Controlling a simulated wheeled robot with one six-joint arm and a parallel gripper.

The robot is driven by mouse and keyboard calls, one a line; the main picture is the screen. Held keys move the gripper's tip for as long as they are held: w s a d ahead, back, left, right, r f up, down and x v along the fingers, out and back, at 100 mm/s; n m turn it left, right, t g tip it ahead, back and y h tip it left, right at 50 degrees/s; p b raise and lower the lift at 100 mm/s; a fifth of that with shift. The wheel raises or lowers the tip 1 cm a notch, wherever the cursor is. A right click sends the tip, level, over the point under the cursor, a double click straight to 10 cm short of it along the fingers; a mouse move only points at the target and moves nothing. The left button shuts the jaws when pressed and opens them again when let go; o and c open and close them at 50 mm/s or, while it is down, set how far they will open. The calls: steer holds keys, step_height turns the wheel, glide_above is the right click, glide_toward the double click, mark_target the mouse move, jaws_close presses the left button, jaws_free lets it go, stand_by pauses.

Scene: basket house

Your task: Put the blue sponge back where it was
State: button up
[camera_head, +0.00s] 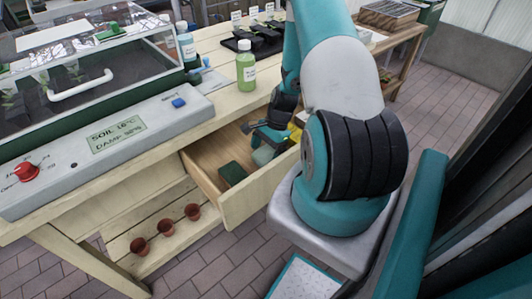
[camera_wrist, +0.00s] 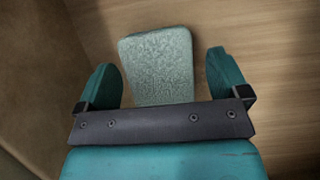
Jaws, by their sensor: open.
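A pale blue-green sponge (camera_wrist: 158,62) lies on the wooden drawer floor in the wrist view. My gripper (camera_wrist: 161,64) is open around it, one finger on each side, with gaps between the fingers and the sponge. The sponge's near end is hidden behind the gripper's body. In the head view my gripper (camera_head: 268,138) reaches down into the open drawer (camera_head: 250,205), and the pale sponge (camera_head: 262,155) shows just below it. A dark green block (camera_head: 232,174) lies to its left in the drawer.
Something yellow (camera_head: 294,133) is at the drawer's right side, partly hidden by my arm. A green bottle (camera_head: 246,66) and a grey control box (camera_head: 110,140) stand on the bench above. Several small pots (camera_head: 166,226) sit on the lower shelf.

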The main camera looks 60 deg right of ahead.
steer(key=v, duration=1.1)
steer(key=w+a+r+n, duration=0.3)
steer(key=a+r+n, duration=0.35)
steer(key=a, duration=0.25)
steer(key=w+a+r+n, duration=0.3)
steer(key=a+r+n, duration=0.2)
steer(key=a+r, duration=0.4)
steer(key=s+a+r+n, duration=0.5)
steer(key=s+a+n, duration=0.2)
steer(key=a, duration=0.3)
steer(key=s+a+r+n+g, duration=0.1)
steer(key=s+a+r+n, duration=0.3)
steer(key=s+a+n, duration=0.4)
steer(key=shift+a+r+n, duration=0.4)
steer(key=shift+a+n, duration=0.25)
steer(key=shift+a, duration=0.55)
